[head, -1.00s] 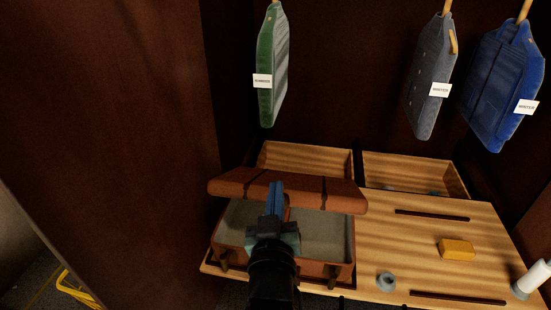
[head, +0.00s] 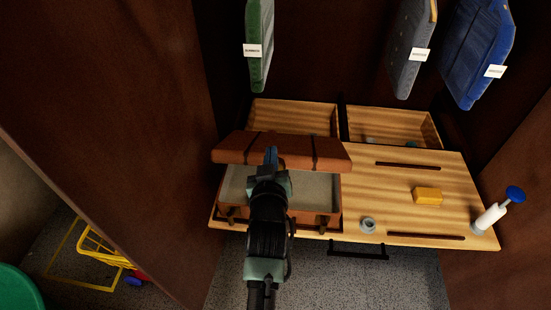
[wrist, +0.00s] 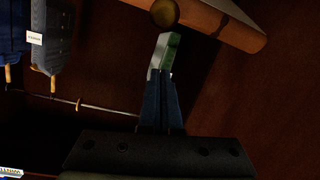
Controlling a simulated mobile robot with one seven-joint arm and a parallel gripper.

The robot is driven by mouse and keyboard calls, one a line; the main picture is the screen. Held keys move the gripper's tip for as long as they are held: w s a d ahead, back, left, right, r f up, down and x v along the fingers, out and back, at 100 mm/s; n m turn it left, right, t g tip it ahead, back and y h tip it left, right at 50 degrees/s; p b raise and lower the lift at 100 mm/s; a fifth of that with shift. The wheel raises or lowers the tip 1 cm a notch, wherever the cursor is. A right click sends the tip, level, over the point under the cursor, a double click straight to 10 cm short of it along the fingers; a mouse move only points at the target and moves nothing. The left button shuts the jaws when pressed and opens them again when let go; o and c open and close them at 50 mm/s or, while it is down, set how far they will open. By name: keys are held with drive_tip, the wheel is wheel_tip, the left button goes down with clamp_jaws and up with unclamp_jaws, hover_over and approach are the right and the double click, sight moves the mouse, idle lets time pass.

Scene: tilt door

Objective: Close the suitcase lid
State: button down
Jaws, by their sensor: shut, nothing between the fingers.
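The suitcase (head: 330,215) is brown with a grey lining and stands on the wooden shelf at the left. Its brown lid (head: 325,152) is raised partway, with a gap above the open base. My gripper (head: 270,156) is shut and empty, with its blue fingers in front of the lid's middle. Whether they touch it I cannot tell in the head view. In the wrist view my fingers (wrist: 164,50) are together, and the lid's edge (wrist: 215,18) crosses the upper right. A round brass-coloured piece (wrist: 164,12) is just beyond the fingertips. My arm hides part of the suitcase's front.
Garments (head: 478,55) hang above. A dark wooden panel (head: 130,110) stands at the left.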

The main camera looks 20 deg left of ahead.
drive_tip(key=x, duration=0.4)
drive_tip(key=f, duration=0.2)
drive_tip(key=s+d, duration=0.1)
drive_tip(key=shift+f, duration=0.4)
drive_tip(key=shift+s+d+f, duration=0.15)
drive_tip(key=shift+d+f, duration=0.05)
drive_tip(key=shift+f, duration=0.15)
